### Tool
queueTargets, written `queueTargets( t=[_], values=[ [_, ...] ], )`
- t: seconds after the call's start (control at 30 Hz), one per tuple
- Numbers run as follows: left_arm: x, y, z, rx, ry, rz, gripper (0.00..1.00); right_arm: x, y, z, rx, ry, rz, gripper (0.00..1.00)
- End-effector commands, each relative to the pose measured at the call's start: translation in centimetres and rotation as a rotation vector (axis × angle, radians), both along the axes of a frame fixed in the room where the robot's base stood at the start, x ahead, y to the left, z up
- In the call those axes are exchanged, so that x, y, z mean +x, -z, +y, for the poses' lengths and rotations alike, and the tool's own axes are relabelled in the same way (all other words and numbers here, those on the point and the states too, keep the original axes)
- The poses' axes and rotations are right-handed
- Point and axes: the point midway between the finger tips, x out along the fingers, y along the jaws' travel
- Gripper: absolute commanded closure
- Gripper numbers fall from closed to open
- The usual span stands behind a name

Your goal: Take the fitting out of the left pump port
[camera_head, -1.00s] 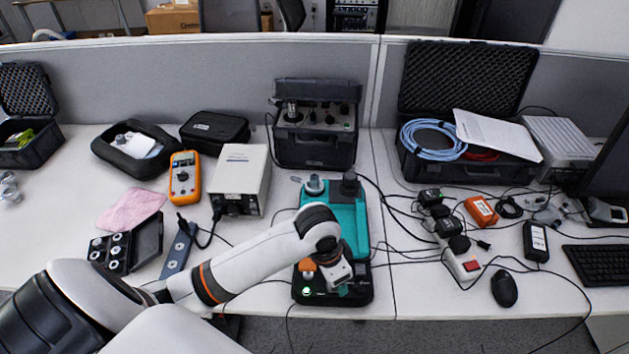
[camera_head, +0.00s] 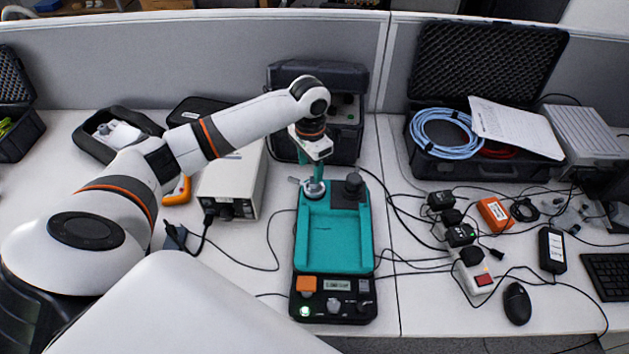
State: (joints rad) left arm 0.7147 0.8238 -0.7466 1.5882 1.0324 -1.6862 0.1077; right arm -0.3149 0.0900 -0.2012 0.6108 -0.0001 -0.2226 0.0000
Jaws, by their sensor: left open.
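The pump (camera_head: 333,245) is a teal and black unit on the table, with its front panel lit by a green light. Its left port (camera_head: 314,190) is at the back left, with a light grey ring-like fitting (camera_head: 313,184) at it. A dark round knob-like part (camera_head: 353,184) stands at the back right. My left gripper (camera_head: 308,172) points down just above the left port. Its fingers are teal and open; they partly cover the fitting's top, and I cannot tell whether they touch it. My right gripper is not in view.
A black case (camera_head: 347,138) stands close behind the pump. A white box (camera_head: 232,185) is to its left, under my arm. A power strip (camera_head: 470,270), cables and a mouse (camera_head: 517,304) lie to the right. The pump's teal tray area is empty.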

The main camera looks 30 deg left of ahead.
Motion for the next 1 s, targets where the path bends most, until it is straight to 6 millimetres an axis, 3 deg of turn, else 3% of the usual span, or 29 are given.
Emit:
queueTargets(
  t=[0.17,0.4,0.6,0.83,1.0],
  values=[
    [0.1,1.4,0.0,-0.001,0.0,-0.002,0.48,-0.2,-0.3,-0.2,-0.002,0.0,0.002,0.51],
    [1.4,4.2,-0.2,-0.001,0.0,0.003,0.48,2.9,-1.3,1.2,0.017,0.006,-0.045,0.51],
    [1.4,6.4,-0.1,0.001,0.001,0.0,0.48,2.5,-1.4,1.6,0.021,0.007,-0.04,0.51],
    [1.4,6.6,-0.1,0.0,0.001,-0.002,0.48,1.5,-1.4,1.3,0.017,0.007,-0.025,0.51],
    [1.4,6.6,-0.1,0.0,0.001,-0.002,0.74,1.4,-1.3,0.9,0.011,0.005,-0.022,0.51]
  ],
)
